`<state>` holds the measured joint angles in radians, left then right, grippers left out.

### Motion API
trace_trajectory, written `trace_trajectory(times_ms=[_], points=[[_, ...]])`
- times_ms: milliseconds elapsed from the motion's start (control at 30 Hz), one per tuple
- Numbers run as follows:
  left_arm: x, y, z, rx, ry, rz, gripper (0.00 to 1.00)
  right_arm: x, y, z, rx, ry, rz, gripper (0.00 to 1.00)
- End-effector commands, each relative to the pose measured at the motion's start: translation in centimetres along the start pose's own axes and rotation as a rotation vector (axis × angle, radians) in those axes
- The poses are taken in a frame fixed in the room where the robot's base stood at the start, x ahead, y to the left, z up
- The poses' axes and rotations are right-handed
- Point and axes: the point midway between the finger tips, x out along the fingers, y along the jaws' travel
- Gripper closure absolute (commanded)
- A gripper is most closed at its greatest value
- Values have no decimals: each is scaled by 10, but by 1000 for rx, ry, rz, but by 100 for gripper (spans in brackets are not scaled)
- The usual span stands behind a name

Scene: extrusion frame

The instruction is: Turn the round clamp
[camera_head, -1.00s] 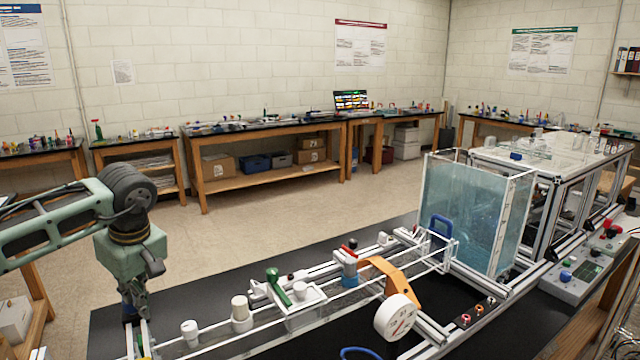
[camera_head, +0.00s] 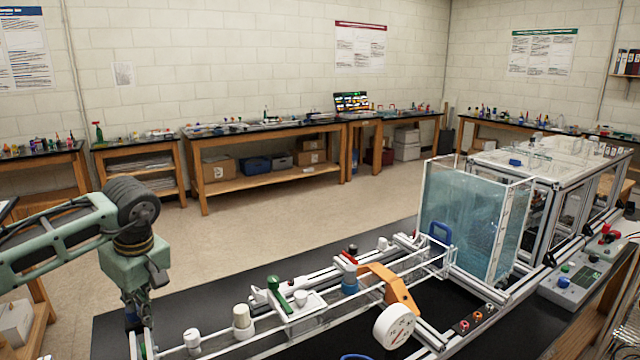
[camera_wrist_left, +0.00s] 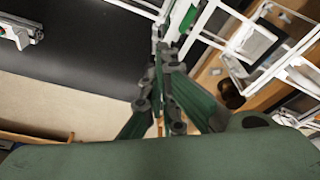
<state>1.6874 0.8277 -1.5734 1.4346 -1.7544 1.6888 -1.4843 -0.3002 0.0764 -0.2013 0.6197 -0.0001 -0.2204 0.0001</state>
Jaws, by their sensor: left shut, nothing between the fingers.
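My left gripper (camera_head: 137,322) points down at the near left end of the extrusion frame (camera_head: 262,325), over the black table top. Its fingers also show in the left wrist view (camera_wrist_left: 160,55), closed together with nothing between them. A green part (camera_wrist_left: 183,22) lies just past the fingertips there; whether they touch it I cannot tell. Along the frame stand white round knobs (camera_head: 242,320), a green-handled piece (camera_head: 276,291), an orange bracket (camera_head: 393,286) and a white round dial (camera_head: 394,325). I cannot tell which part is the round clamp. My right gripper is out of view.
A clear water tank (camera_head: 470,215) with a blue handle (camera_head: 440,232) stands at the frame's far end. A grey control box (camera_head: 578,283) is at the right. The black table top (camera_head: 235,285) is bare behind the frame's left part.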

Motion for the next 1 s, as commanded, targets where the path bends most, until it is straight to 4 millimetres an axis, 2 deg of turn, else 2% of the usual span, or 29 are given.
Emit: trace_trajectory(times_ms=[667, 1000], points=[[-2, 0, 10, 4, -5, -4, 100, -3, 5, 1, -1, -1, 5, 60], [-41, 0, -1, 1, -2, -1, 100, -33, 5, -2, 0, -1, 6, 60]])
